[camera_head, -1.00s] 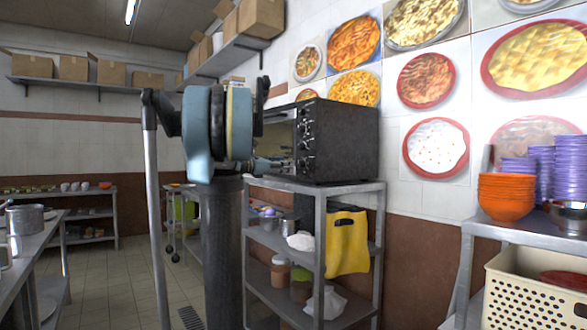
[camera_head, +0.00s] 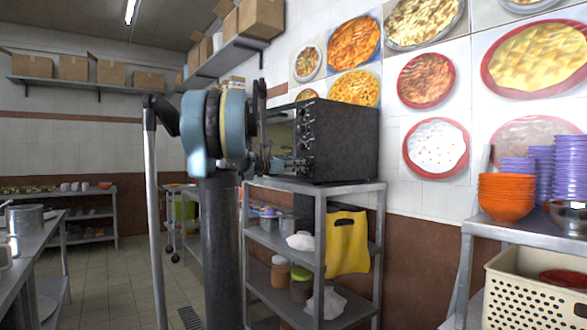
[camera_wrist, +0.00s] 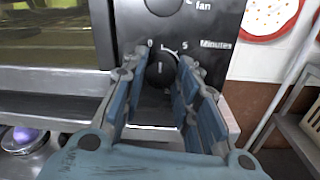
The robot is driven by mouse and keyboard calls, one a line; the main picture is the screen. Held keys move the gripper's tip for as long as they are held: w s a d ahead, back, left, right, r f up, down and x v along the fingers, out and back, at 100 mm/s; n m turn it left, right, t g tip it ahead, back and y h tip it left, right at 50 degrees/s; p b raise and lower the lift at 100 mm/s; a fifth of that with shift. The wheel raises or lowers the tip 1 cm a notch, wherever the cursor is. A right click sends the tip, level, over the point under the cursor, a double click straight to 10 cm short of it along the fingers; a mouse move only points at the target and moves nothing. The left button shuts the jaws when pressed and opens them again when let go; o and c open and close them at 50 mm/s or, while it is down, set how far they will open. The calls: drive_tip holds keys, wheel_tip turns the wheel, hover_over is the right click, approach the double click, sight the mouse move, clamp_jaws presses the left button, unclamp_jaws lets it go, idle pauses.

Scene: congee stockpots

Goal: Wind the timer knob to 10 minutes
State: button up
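The timer knob (camera_wrist: 161,70) is a dark round knob low on the black oven's front panel. In the wrist view "0", "5" and "Minutes" are printed above it. A light mark on the knob looks roughly upright, but its exact setting is too small to tell. My gripper (camera_wrist: 159,75) is open, with its blue-grey fingers to the left and right of the knob. Whether they touch it I cannot tell. The black oven (camera_head: 345,142) stands on a metal shelf rack in the head view, its knobs in a column on the front.
The metal rack (camera_head: 322,187) under the oven also holds jars and a yellow bag (camera_head: 347,243). Another oven knob (camera_wrist: 163,5) marked "fan" is just above the timer knob. At right, orange bowls (camera_head: 506,195) and a cream crate (camera_head: 530,300) stand apart from the oven.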

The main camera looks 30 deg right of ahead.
drive_tip(key=shift+c, duration=1.3)
drive_tip(key=shift+m, duration=0.3)
drive_tip(key=shift+f+m+g+h, duration=0.1)
drive_tip(key=shift+m+g+h, duration=0.15)
drive_tip(key=shift+m, duration=3.75)
drive_tip(key=shift+f+m+g+h, duration=0.15)
drive_tip(key=shift+m+g, duration=0.1)
drive_tip(key=shift+m, duration=3.75)
drive_tip(key=o, duration=1.1)
